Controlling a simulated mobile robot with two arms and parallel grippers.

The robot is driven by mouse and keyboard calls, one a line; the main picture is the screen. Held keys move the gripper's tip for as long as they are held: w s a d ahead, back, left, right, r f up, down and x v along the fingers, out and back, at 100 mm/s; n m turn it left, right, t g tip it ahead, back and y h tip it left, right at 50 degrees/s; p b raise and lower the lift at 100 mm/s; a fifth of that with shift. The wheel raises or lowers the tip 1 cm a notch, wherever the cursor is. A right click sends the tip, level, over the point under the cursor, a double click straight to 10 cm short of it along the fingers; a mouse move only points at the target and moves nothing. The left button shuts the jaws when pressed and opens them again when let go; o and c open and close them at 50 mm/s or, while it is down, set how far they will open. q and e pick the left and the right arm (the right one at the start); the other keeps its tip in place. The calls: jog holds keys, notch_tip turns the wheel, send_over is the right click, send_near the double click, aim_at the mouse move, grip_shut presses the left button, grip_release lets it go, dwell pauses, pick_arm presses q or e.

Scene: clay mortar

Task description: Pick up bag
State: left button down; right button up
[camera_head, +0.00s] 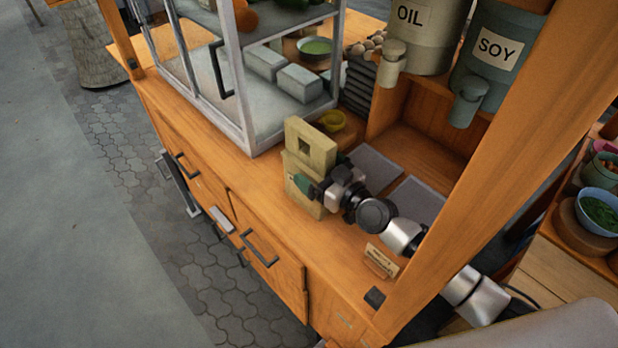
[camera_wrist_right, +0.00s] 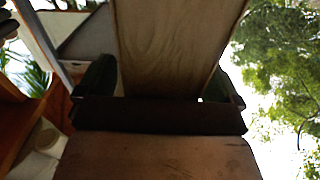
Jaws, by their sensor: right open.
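The bag (camera_head: 311,139) is a tan, upright, block-like shape with a small square opening near its top. It stands on the orange wooden counter beside the glass case. My right gripper (camera_head: 305,186) is at the bag's lower half, reaching in from the right. In the right wrist view the jaws (camera_wrist_right: 160,88) are open, with one dark green finger on each side of the bag's tan surface (camera_wrist_right: 180,45). I cannot tell whether the fingers touch it. My left gripper is not in view.
A glass case (camera_head: 240,90) stands to the left of the bag, and a small yellow bowl (camera_head: 331,120) behind it. Oil (camera_head: 420,40) and soy (camera_head: 489,60) containers sit above. A small sign (camera_head: 381,261) and a wooden post (camera_head: 500,170) are close to my right arm.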

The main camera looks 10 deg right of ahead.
jog(key=shift+s, duration=0.1)
jog(key=shift+c, duration=0.2)
jog(key=shift+d, duration=0.1)
jog(key=shift+c, duration=1.3)
jog(key=c, duration=1.2)
